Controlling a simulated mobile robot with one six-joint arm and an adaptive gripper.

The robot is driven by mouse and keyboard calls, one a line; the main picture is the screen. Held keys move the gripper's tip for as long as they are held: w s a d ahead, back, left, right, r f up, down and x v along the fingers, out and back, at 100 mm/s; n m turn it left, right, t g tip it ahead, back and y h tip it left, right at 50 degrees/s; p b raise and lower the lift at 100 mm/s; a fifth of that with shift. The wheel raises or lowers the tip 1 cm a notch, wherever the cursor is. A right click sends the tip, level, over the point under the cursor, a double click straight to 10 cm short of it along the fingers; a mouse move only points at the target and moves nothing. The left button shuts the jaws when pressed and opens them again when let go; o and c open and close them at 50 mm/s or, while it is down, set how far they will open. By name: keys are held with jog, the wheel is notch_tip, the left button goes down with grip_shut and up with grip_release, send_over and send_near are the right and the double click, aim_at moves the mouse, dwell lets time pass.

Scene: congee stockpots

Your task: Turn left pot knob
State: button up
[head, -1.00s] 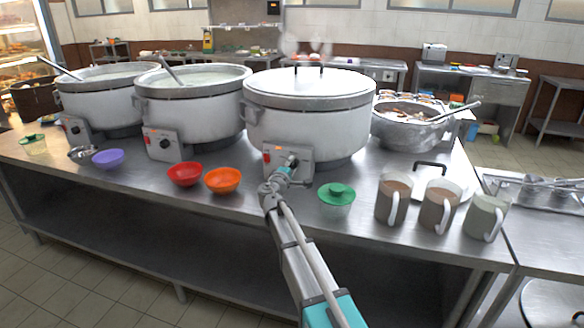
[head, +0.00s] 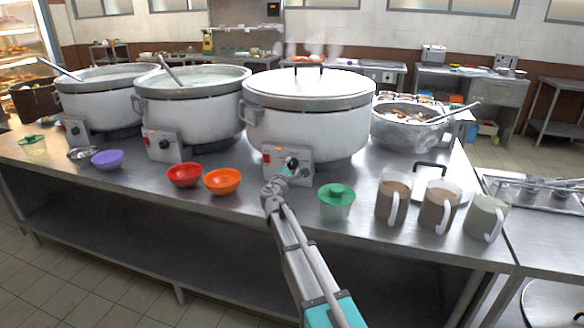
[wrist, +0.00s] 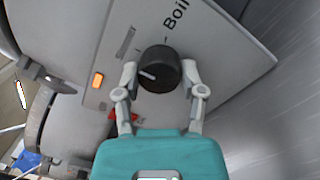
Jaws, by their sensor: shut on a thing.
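My gripper (head: 289,164) is at the control box (head: 305,172) on the front of the white lidded pot (head: 300,125), the rightmost of three large pots. In the wrist view, my gripper (wrist: 160,74) is shut on a round black knob (wrist: 159,68), with one finger at each side. The knob's white pointer line points left and slightly up. A "Boil" label (wrist: 174,14) shows on the panel above the knob. An orange lamp (wrist: 98,80) and a partly hidden red switch (wrist: 122,117) are also on the panel.
Two open pots with ladles, the middle pot (head: 195,108) and the far left pot (head: 98,100), stand alongside. Red (head: 185,175) and orange (head: 222,181) bowls lie left of my arm. A green-lidded cup (head: 336,201) and several mugs (head: 393,199) stand right.

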jog(key=o, duration=1.2)
jog(key=shift+c, duration=0.2)
jog(key=shift+m, duration=0.6)
